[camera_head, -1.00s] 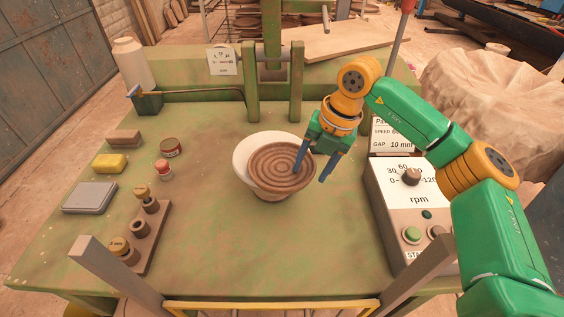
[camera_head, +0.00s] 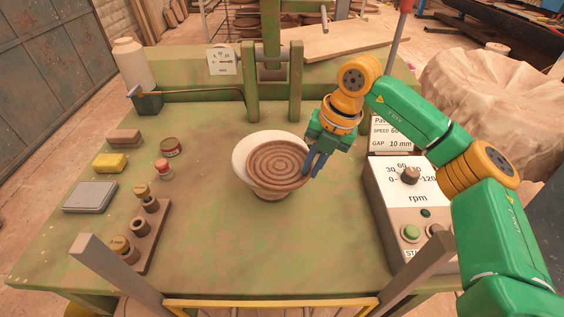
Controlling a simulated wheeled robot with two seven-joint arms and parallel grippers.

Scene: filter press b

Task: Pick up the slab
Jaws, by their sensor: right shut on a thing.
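The slab (camera_head: 275,164) looks like a round brown disc with concentric ridges. It is in the mouth of a white bowl (camera_head: 241,160) in the middle of the green table, tilted toward me. My right gripper (camera_head: 311,169) comes in from the right and is shut on the slab's right edge. Its fingers hide that part of the rim, so the exact contact is hard to see. My left gripper is not in view.
A control box (camera_head: 389,205) with a dial and buttons stands right of the bowl. A wooden block with weights (camera_head: 146,236), a grey scale (camera_head: 91,196), a yellow sponge (camera_head: 110,163) and small jars lie left. Green posts (camera_head: 296,85) rise behind. Table around the bowl is clear.

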